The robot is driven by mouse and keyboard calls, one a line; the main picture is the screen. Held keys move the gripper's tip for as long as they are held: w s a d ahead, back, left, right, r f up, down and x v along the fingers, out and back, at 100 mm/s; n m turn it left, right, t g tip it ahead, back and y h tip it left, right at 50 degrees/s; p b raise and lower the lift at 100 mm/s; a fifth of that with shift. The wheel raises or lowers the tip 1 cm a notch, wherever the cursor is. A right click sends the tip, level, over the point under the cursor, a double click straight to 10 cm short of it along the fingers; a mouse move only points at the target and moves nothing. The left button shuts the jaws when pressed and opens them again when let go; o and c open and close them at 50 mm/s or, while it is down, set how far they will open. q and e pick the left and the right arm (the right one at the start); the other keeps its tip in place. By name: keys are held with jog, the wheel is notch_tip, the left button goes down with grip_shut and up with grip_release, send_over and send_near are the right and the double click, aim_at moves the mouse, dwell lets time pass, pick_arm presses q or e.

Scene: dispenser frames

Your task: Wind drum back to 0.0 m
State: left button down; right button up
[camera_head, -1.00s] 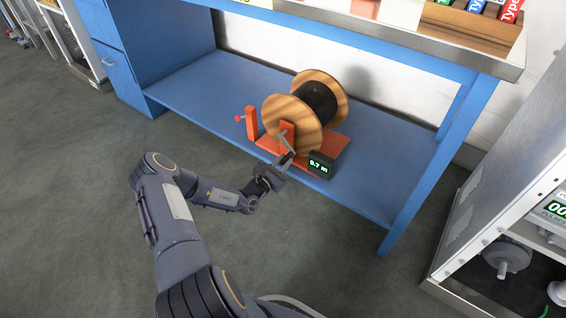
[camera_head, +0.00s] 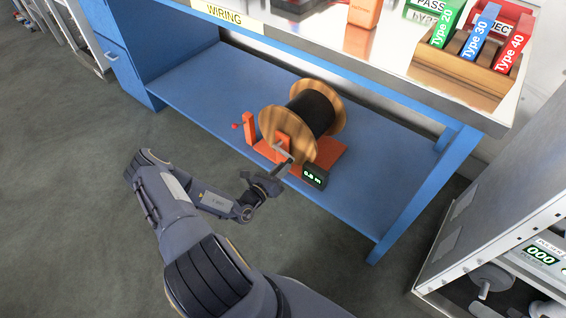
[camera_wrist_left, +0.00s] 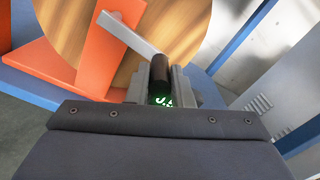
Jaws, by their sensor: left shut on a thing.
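The wooden cable drum (camera_head: 274,115) with dark cable (camera_head: 318,110) stands on an orange stand (camera_head: 328,153) on the blue lower shelf. A grey crank arm (camera_head: 284,150) sits on its near side; it also shows in the left wrist view (camera_wrist_left: 128,34). My left gripper (camera_head: 278,173) is shut on the crank's dark handle (camera_wrist_left: 160,70), which shows between its fingers in the left wrist view. The black length display (camera_head: 315,177) beside the stand glows green; its reading looks like 0.6 or 0.8 m. My right gripper is not in view.
The blue bench leg (camera_head: 420,202) stands right of the drum. The blue shelf (camera_head: 192,91) is clear left of it. Above is the bench top with labelled bins (camera_head: 477,38). A metal rack (camera_head: 462,225) stands at the right.

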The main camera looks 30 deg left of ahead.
pick_arm(q)
notch_tip(320, 180, up, 3)
jog(key=n+p, duration=0.2)
jog(key=n, duration=0.1)
jog(key=shift+f+n, duration=0.1)
jog(key=shift+n, duration=0.3)
jog(key=r+n+p, duration=0.1)
jog(key=a+r+n, duration=0.1)
jog(key=n, duration=0.1)
jog(key=shift+p, duration=0.4)
jog(key=shift+w+a+r+n+p, duration=0.15)
jog(key=shift+a+r+n, duration=0.4)
jog(key=shift+n, duration=0.75)
jog(key=shift+s+a+r+n+p, duration=0.15)
jog(key=shift+a+r+n, duration=0.35)
jog(key=shift+n, duration=0.8)
jog(key=shift+w+a+r+n+p, duration=0.2)
jog(key=shift+a+r+n, duration=0.3)
jog(key=shift+n, duration=0.8)
jog(key=shift+a, duration=0.15)
jog(key=c, duration=1.3)
grip_release()
jog(key=shift+s, duration=0.1)
jog(key=s+p, duration=0.1)
jog(key=s, duration=0.6)
jog(key=shift+s+a, duration=0.3)
jog(key=shift+s, duration=0.05)
